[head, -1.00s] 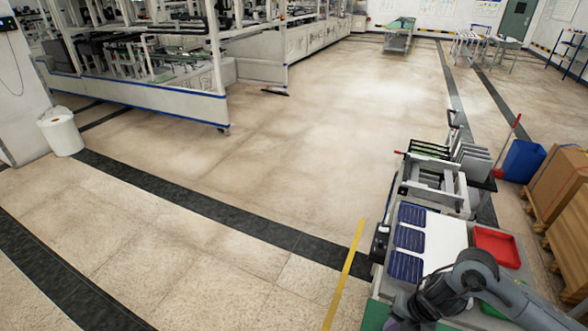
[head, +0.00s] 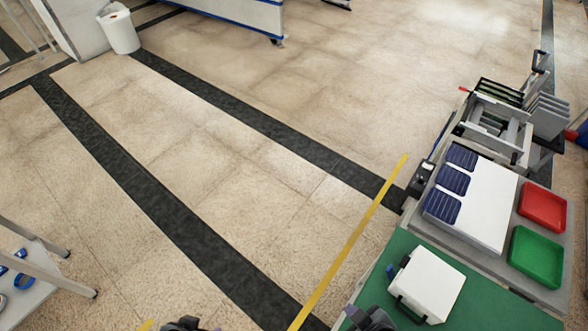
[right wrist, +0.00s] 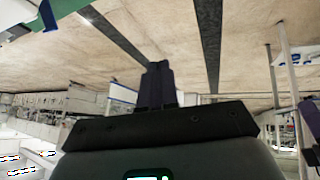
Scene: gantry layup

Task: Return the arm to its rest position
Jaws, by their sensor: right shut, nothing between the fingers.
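My right gripper (head: 364,316) shows at the bottom edge of the head view, beside the near left edge of the green bench top (head: 482,312). Only part of it is in the picture. In the right wrist view its purple fingers (right wrist: 158,85) are together with nothing between them, and open floor lies beyond. Another dark gripper part, which looks like my left gripper (head: 184,324), barely shows at the bottom edge; its fingers are too cut off to read.
On the bench stand a white-topped case (head: 430,281), a white board (head: 485,205) with dark blue solar cells (head: 452,180), a red tray (head: 543,207) and a green tray (head: 537,257). A grey table (head: 30,285) is at the lower left. The floor between is clear.

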